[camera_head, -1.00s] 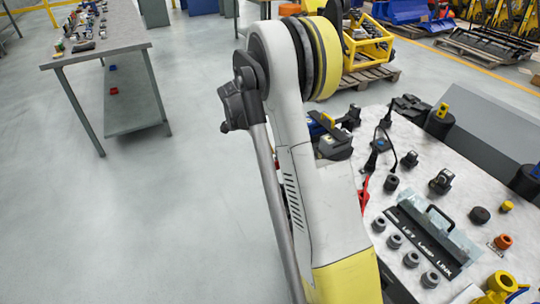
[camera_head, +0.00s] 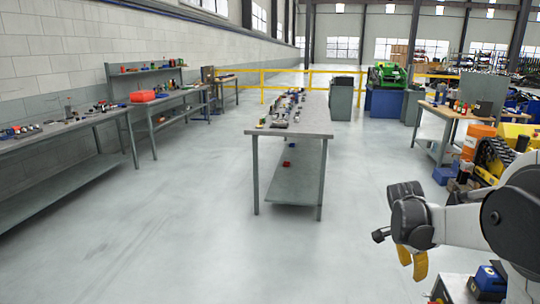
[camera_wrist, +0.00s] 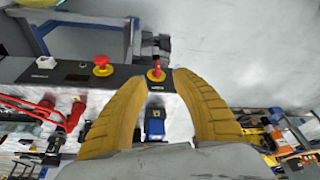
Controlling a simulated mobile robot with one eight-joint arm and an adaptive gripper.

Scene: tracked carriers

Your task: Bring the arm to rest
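My arm reaches in from the right edge of the head view, in white and dark grey. My gripper (camera_head: 412,265) hangs at its end with yellow fingers pointing down, in front of the open floor. In the wrist view my gripper (camera_wrist: 161,80) shows two ribbed yellow fingers with a clear gap between the tips. Nothing is held between them. A blue object (camera_wrist: 155,122) shows through the gap, seemingly beyond the fingers.
A long grey table (camera_head: 300,124) with small parts stands mid-room. Workbenches (camera_head: 68,130) line the left wall. A yellow railing (camera_head: 345,88) runs behind. The floor between is clear. The wrist view shows a dark panel with red buttons (camera_wrist: 102,62).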

